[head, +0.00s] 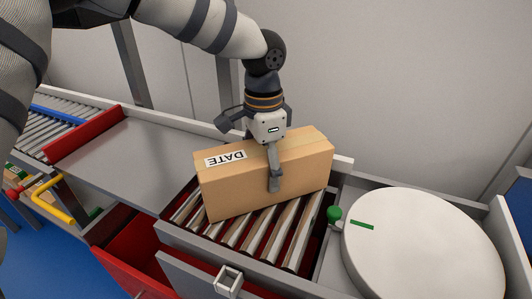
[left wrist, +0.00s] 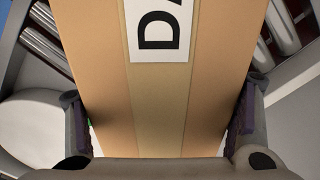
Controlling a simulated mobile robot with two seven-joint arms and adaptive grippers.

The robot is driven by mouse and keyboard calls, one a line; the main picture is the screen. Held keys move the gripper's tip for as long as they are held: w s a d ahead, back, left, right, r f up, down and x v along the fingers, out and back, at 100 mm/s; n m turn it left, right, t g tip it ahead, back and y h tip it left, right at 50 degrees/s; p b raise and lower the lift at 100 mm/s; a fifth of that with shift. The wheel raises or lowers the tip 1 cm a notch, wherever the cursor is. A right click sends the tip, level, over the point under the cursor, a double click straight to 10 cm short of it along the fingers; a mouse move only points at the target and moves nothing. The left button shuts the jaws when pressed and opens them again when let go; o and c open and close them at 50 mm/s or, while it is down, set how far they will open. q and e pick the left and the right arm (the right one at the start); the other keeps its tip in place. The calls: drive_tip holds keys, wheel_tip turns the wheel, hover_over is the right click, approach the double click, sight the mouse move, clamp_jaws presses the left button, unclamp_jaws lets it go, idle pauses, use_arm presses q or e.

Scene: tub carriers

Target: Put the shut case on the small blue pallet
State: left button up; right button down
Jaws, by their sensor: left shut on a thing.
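The shut case is a brown cardboard box (head: 305,165) with tape along its top and a white label reading "DATE". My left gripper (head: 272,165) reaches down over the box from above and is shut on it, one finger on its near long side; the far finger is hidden. The left wrist view shows the taped top of the box (left wrist: 160,110) filling the space between both fingers. The box is over a short bed of metal rollers (head: 262,230), slightly skewed to them; I cannot tell whether it touches them. My right gripper and a small blue pallet are not seen.
A round white turntable (head: 425,250) with a green mark lies to the right, beside a green knob (head: 334,214). A flat grey surface (head: 135,155) lies left, ending at a red barrier (head: 85,135) and more rollers (head: 45,130). Red bins (head: 135,255) are below.

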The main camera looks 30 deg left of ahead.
use_arm(q)
drive_tip(key=shift+r, duration=0.3)
drive_tip(key=o, duration=1.9)
drive_tip(key=shift+f, duration=0.25)
drive_tip(key=shift+o, duration=0.2)
